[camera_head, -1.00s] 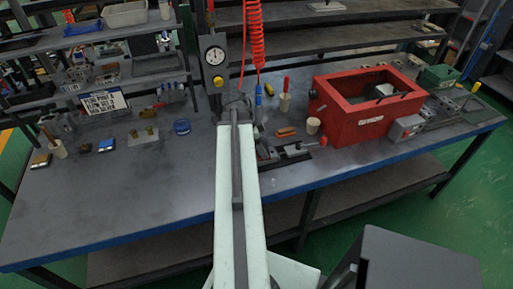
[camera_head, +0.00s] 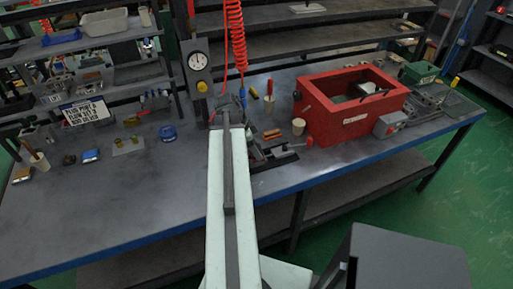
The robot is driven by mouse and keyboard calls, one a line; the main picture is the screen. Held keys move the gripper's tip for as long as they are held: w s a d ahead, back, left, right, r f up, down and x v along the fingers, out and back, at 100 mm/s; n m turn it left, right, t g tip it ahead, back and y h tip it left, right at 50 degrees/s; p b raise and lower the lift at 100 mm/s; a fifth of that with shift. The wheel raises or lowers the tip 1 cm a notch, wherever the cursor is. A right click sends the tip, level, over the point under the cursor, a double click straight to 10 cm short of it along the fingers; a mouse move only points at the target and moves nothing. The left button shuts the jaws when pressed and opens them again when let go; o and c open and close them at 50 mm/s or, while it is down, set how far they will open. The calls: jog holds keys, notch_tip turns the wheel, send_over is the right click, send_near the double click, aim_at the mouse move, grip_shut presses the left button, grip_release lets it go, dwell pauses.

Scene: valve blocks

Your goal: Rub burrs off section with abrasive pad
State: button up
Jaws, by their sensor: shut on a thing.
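My gripper (camera_head: 229,106) is at the far end of my pale arm, over the bench below the dial gauge. It is small, dark and partly hidden by the arm. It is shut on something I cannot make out. A low dark vise-like fixture (camera_head: 275,158) lies just right of my arm, with a small orange-brown piece (camera_head: 272,134) near it. I cannot tell for sure which piece is the abrasive pad or which is the section with burrs.
A red open box (camera_head: 350,120) stands on the bench (camera_head: 120,210) to the right. A dial gauge post (camera_head: 197,75) and red coiled hose (camera_head: 236,40) rise behind my gripper. The front-left bench is clear.

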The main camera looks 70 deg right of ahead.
jog(key=shift+w+a, duration=1.15)
jog(key=shift+w, duration=0.15)
jog(key=shift+w+a, duration=1.1)
jog(key=shift+w, duration=0.2)
notch_tip(320, 180, up, 6)
jog(key=p, duration=0.6)
notch_tip(320, 180, up, 3)
jog(key=p, duration=0.3)
jog(key=shift+s+d, duration=0.1)
jog(key=shift+s, duration=0.05)
